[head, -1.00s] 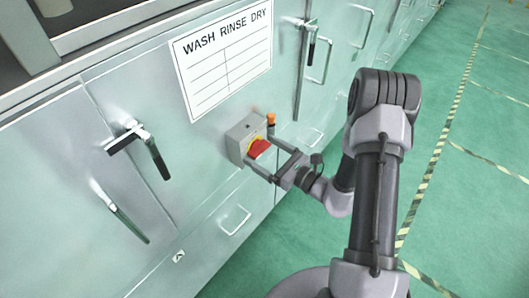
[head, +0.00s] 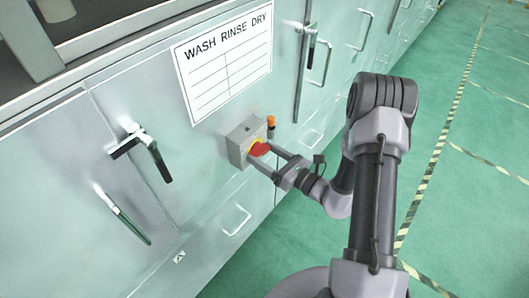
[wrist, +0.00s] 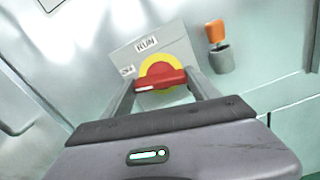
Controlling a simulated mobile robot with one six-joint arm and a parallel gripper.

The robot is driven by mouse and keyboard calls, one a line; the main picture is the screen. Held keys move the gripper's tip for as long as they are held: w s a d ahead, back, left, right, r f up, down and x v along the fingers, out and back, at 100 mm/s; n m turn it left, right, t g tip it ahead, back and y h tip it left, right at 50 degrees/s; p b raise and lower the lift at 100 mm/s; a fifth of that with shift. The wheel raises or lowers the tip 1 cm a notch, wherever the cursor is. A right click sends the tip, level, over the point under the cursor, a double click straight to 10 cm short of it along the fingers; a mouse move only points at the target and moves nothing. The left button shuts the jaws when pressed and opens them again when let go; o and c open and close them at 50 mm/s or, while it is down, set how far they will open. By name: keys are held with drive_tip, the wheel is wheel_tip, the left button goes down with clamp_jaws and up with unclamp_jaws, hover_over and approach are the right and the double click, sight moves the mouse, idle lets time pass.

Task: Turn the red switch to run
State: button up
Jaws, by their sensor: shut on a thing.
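The red switch (head: 259,149) is a bar handle on a yellow disc, on the front of a grey box (head: 237,150) fixed to the metal cabinet. In the wrist view the red handle (wrist: 160,80) lies nearly crosswise, its left end close to a small, partly legible label (wrist: 127,71). The RUN label (wrist: 146,43) is above the disc, and the handle does not point at it. My gripper (head: 262,157) is shut on the red handle, with one finger at each end. The fingers also show in the wrist view (wrist: 161,92).
An orange-topped item (head: 271,121) stands in a small grey holder just right of the box. A WASH RINSE DRY sign (head: 222,62) is above. A lever handle (head: 140,150) sticks out at left, and another (head: 310,45) at upper right. Green floor is open at right.

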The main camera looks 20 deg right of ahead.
drive_tip(key=m+p, duration=0.2)
drive_tip(key=m, duration=0.2)
drive_tip(key=shift+r+m, duration=0.1)
drive_tip(key=shift+m, duration=0.2)
drive_tip(key=m+p, duration=0.2)
drive_tip(key=m, duration=0.1)
drive_tip(key=shift+m, duration=0.3)
drive_tip(key=m+p, duration=0.1)
drive_tip(key=m, duration=0.3)
drive_tip(key=shift+p, duration=0.35)
drive_tip(key=shift+m+p, duration=0.45)
drive_tip(key=shift+m, duration=1.15)
drive_tip(key=o, duration=1.4)
drive_tip(key=shift+d, duration=0.1)
drive_tip(key=shift+c, duration=0.2)
drive_tip(key=p+v, duration=0.1)
drive_tip(key=v, duration=1.6)
